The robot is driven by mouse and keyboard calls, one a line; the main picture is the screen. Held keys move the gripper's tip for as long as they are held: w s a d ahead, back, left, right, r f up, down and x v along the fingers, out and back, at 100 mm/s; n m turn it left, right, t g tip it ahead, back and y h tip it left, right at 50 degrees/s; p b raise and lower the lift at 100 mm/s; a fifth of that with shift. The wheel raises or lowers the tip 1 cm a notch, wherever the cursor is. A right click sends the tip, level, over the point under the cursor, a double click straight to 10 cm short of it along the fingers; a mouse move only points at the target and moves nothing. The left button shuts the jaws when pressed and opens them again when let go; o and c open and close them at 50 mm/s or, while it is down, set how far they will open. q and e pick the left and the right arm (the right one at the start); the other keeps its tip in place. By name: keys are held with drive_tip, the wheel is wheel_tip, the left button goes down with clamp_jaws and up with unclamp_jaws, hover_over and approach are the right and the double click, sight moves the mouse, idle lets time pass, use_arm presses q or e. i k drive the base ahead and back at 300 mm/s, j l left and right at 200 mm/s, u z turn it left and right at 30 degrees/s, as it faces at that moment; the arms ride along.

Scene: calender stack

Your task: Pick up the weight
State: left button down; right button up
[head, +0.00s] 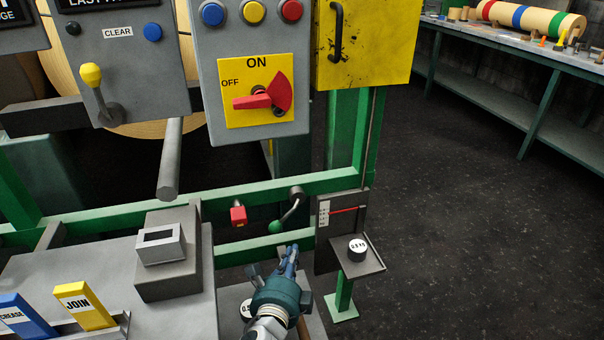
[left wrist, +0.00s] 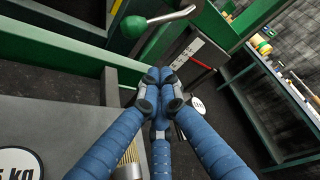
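A small dark weight (head: 357,248) with a white "0.5 kg" top sits on the little shelf (head: 365,265) right of my left gripper. In the left wrist view a white disc (left wrist: 197,107), likely this weight's top, shows partly behind the fingers. A second weight (head: 246,310) lies beside my left wrist, partly hidden by it. Its white label shows large at the lower left of the left wrist view (left wrist: 18,165). My left gripper (head: 291,250) is apart from both weights. Its blue fingertips (left wrist: 157,78) meet, with nothing seen between them. My right gripper is not in view.
A green-knobbed crank (head: 288,212) and a red block (head: 238,215) are close beyond the gripper. A scale plate with a red pointer (head: 342,211) stands behind the shelf. A grey console (head: 110,260) is on the left. Open dark floor lies to the right.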

sight(357, 248)
drive_tip(key=k, duration=1)
